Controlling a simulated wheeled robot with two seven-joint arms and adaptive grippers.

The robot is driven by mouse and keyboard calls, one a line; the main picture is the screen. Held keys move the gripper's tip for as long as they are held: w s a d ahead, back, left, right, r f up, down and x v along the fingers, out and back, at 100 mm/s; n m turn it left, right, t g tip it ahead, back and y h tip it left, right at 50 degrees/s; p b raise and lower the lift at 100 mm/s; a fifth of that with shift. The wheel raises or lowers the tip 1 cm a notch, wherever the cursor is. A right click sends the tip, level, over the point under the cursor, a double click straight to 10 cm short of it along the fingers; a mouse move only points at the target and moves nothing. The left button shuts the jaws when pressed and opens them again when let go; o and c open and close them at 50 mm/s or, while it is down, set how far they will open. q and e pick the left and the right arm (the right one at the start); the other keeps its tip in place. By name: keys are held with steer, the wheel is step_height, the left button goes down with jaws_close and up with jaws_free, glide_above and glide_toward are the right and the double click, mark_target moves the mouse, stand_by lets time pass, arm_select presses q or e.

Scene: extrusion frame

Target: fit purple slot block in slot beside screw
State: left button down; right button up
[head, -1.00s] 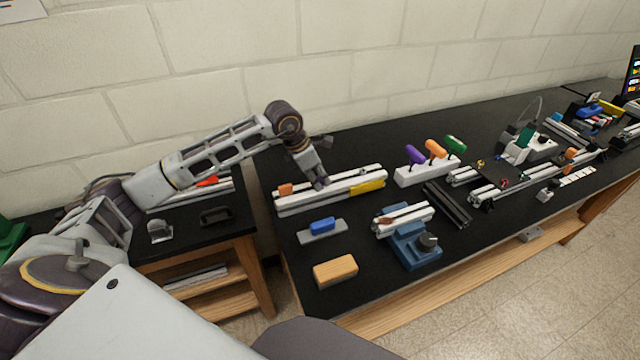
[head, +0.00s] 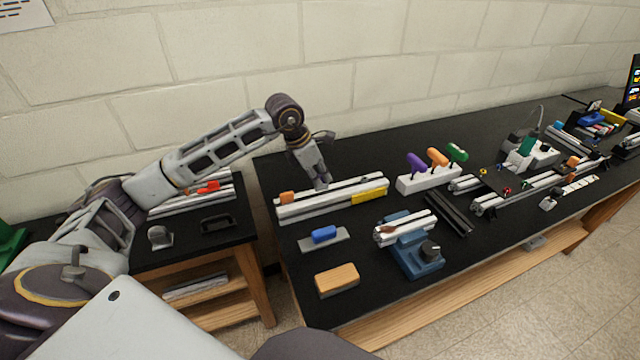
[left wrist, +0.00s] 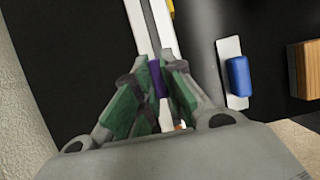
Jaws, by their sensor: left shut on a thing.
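A white aluminium extrusion (head: 325,203) lies along the table's left part, with slots running its length. An orange block (head: 287,198) sits near its left end and a yellow block (head: 370,196) on its front side near the right end. My left gripper (head: 322,184) points down at the middle of this extrusion. In the left wrist view its green-padded fingers (left wrist: 161,72) are shut on the purple slot block (left wrist: 156,80), which is over the extrusion (left wrist: 148,28). Whether the block is seated in the slot cannot be told. I cannot make out the screw. My right gripper is out of view.
A blue block on a grey plate (head: 324,235) and a wooden block (head: 337,280) lie in front. A blue vise (head: 418,256) holds a short extrusion. A white stand (head: 429,180) with purple, orange and green handles is to the right. The wall is behind.

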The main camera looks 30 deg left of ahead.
mark_target(320, 175)
arm_select(q)
steer(key=shift+r, duration=3.25)
